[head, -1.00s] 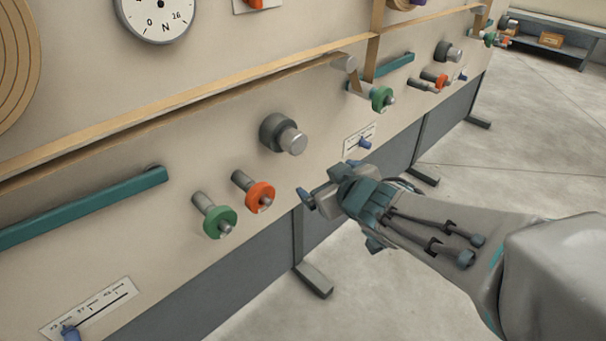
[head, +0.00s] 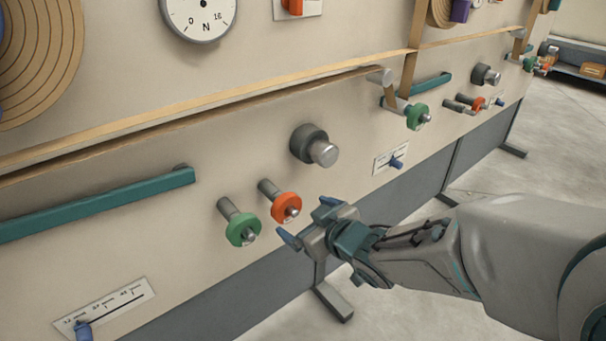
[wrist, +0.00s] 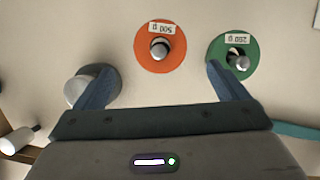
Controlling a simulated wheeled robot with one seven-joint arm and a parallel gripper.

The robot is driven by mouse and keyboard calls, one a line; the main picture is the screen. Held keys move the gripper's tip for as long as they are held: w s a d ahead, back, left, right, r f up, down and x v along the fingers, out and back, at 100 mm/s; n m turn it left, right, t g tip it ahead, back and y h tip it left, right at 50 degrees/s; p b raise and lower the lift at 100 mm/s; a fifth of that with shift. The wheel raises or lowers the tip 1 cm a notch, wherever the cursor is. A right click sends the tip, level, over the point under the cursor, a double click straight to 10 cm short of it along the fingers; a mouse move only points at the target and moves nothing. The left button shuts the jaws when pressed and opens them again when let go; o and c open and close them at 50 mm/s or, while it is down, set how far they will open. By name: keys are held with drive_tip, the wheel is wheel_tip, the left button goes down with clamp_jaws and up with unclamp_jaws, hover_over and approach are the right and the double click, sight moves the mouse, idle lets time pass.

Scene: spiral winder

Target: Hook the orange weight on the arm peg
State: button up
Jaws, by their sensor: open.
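The orange weight (head: 286,207) is a disc with a central hole, hanging on a grey storage peg on the cream panel. In the wrist view the orange weight (wrist: 160,47) faces me with a 500 g label, upside down, and the peg end through its middle. My gripper (head: 309,221) is open and empty, just in front and to the right of the weight. In the wrist view its blue fingers (wrist: 160,72) are spread wide, the orange disc between and beyond their tips, apparently untouched. A teal arm (head: 100,206) is on the panel at left; its far end and any peg there are out of frame.
A green weight (head: 242,229) hangs on the peg left of the orange one, near a fingertip. A thick grey knob (head: 314,146) sticks out above. A slider scale (head: 104,308) is lower left. Another green weight (head: 418,116) is farther right. Floor is open at right.

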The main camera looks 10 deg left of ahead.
sight(286, 208)
drive_tip(key=b+x, duration=0.3)
drive_tip(key=x, duration=0.6)
drive_tip(key=shift+w+f+b, duration=0.1)
drive_tip(key=shift+f+b, duration=0.1)
drive_tip(key=shift+b, duration=0.15)
drive_tip(key=shift+w+a+f, duration=0.1)
drive_tip(key=shift+w+a, duration=0.2)
drive_tip(key=shift+a, duration=0.1)
drive_tip(key=c, duration=1.8)
drive_tip(key=shift+d+r+p, duration=0.1)
drive_tip(key=shift+r+p, duration=0.15)
drive_tip(key=shift+p, duration=0.05)
